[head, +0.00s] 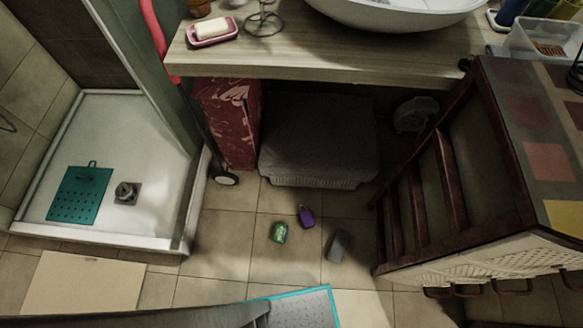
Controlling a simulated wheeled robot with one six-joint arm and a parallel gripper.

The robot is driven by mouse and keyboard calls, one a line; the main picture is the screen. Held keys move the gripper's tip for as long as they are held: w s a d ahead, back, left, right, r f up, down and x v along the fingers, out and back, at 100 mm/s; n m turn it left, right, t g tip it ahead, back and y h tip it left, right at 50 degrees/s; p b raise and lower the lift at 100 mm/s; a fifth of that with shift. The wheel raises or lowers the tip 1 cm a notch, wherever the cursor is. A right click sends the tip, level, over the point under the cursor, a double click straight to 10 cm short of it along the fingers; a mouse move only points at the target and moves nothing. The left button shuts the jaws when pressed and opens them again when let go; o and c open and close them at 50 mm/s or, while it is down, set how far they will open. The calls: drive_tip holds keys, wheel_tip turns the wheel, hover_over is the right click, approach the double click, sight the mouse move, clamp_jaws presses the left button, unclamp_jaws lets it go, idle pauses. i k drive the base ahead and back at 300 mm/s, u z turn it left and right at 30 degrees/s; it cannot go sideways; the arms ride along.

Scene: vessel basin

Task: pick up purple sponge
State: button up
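A small purple item (306,217), which looks like the purple sponge, lies on the tiled floor near the middle of the head view. It is too small to make out in detail. A green item (279,232) lies just to its left and nearer, apart from it. A dark grey block (338,246) lies to its right and nearer, also apart. My gripper is not in view.
A wooden counter (350,64) with a basin (395,8) overhangs a grey box (318,140) and a red box (228,122). A dark slatted wooden unit (450,180) stands right. A shower tray (145,215) is left. Tiled floor around the small items is clear.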

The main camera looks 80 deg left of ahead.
sight(305, 216)
drive_tip(key=u, duration=1.5)
drive_tip(key=k, duration=0.45)
drive_tip(key=z, duration=1)
drive_tip(key=i, duration=0.8)
drive_tip(key=u, duration=3.05)
